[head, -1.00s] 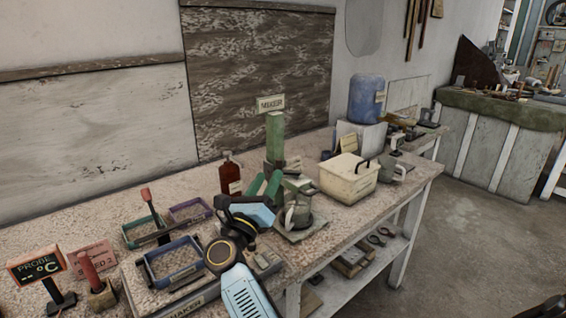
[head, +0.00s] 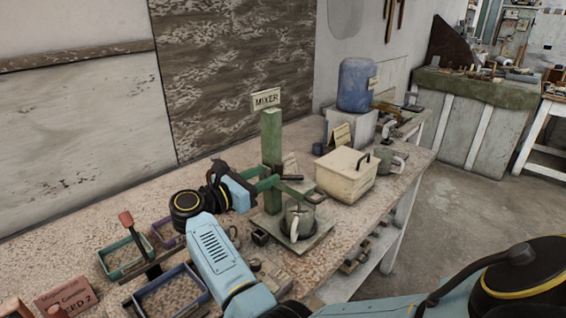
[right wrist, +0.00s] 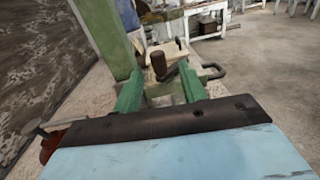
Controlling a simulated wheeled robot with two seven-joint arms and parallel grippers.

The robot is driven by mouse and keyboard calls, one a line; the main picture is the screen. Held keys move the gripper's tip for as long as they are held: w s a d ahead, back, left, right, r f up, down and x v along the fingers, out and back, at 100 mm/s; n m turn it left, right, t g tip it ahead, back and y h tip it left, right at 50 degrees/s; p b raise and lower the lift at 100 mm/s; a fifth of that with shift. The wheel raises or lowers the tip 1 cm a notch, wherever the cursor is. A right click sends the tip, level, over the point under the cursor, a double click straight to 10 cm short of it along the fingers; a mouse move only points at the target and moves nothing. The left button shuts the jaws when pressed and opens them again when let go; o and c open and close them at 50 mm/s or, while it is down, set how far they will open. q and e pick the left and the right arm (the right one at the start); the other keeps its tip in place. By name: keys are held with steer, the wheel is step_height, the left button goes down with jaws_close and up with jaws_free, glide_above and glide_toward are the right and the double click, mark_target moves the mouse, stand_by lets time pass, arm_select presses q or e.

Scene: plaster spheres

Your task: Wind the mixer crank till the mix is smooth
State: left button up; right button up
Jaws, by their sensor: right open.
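The mixer has a green post (head: 271,140) under a MIXER sign (head: 266,99). A grey jug (head: 298,221) with a handle stands on its base plate; the mix inside cannot be made out. My right gripper (head: 283,187) is open beside the post, above and left of the jug. In the right wrist view its two green fingers (right wrist: 160,84) are spread. A brown upright crank knob (right wrist: 158,66) appears between and just beyond their tips; contact cannot be told. The green post also shows at left in the right wrist view (right wrist: 107,35). My left gripper is not in view.
A cream lidded box (head: 345,178) stands right of the mixer, with a blue container (head: 356,84) behind it. Trays, one blue-rimmed (head: 170,293) and one green-rimmed (head: 124,258), lie at left. Open floor lies right of the bench.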

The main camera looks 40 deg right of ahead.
mark_target(276, 169)
steer(key=d, duration=0.4)
steer(key=shift+w, duration=0.1)
steer(key=shift+d+p, duration=0.4)
steer(key=shift+d, duration=0.8)
steer(key=shift+w+d, duration=0.1)
steer(key=shift+d, duration=0.55)
steer(key=shift+c, duration=0.4)
jaws_close()
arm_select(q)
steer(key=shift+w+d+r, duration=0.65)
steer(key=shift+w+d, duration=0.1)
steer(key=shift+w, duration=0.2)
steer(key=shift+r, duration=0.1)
arm_select(e)
steer(key=shift+a+t, duration=0.1)
steer(key=shift+t, duration=0.2)
